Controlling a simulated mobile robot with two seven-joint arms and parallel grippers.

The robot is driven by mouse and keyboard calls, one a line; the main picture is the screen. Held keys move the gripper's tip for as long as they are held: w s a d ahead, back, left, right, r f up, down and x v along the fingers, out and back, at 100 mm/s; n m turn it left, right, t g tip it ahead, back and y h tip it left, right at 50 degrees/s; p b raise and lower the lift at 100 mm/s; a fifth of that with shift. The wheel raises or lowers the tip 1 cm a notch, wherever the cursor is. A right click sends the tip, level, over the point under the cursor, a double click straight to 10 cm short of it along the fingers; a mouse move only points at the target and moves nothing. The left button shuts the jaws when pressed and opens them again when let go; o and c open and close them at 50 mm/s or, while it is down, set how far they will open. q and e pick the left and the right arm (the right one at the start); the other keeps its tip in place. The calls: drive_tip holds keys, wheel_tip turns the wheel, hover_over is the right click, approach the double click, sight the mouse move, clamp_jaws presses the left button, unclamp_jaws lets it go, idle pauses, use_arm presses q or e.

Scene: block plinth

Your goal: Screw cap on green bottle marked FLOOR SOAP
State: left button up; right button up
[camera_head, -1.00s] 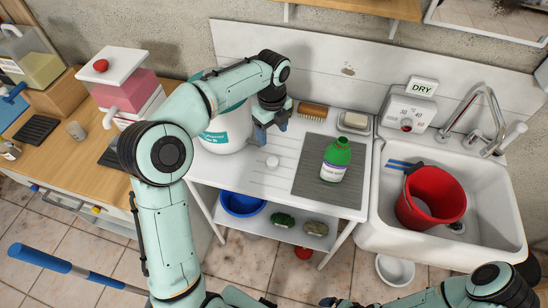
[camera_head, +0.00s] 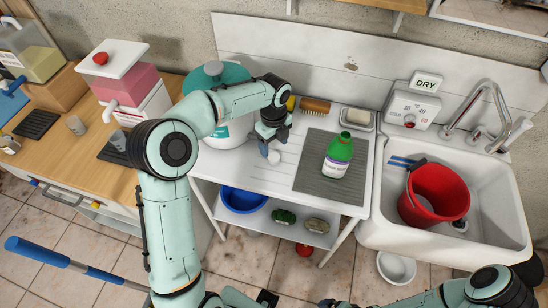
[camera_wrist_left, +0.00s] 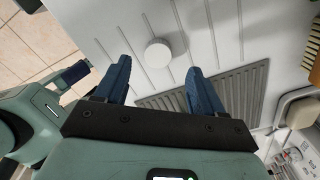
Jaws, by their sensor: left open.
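The green bottle (camera_head: 338,158) with a white label stands upright on the grey ribbed mat (camera_head: 312,178). Its small label text is hard to read. A round white cap (camera_head: 275,157) lies on the white ribbed drainboard, left of the mat, and shows whole in the left wrist view (camera_wrist_left: 158,52). My left gripper (camera_head: 270,148) hangs close by the cap, empty. In the left wrist view its two blue fingers (camera_wrist_left: 159,68) are spread, with the cap between and just beyond the tips. The bottle is out of that view. My right gripper is not in view.
A white tub with a teal lid (camera_head: 228,76) stands behind my left arm. A brush (camera_head: 315,105) and a soap dish (camera_head: 357,119) sit at the back. The sink at right holds a red bucket (camera_head: 436,193). A blue bowl (camera_head: 243,200) is on the lower shelf.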

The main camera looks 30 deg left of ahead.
sight(273, 156)
use_arm(q)
wheel_tip(273, 156, down, 5)
drive_tip(key=shift+s+f, duration=0.1)
drive_tip(key=shift+s, duration=0.05)
idle(0.4)
drive_tip(key=c, duration=1.1)
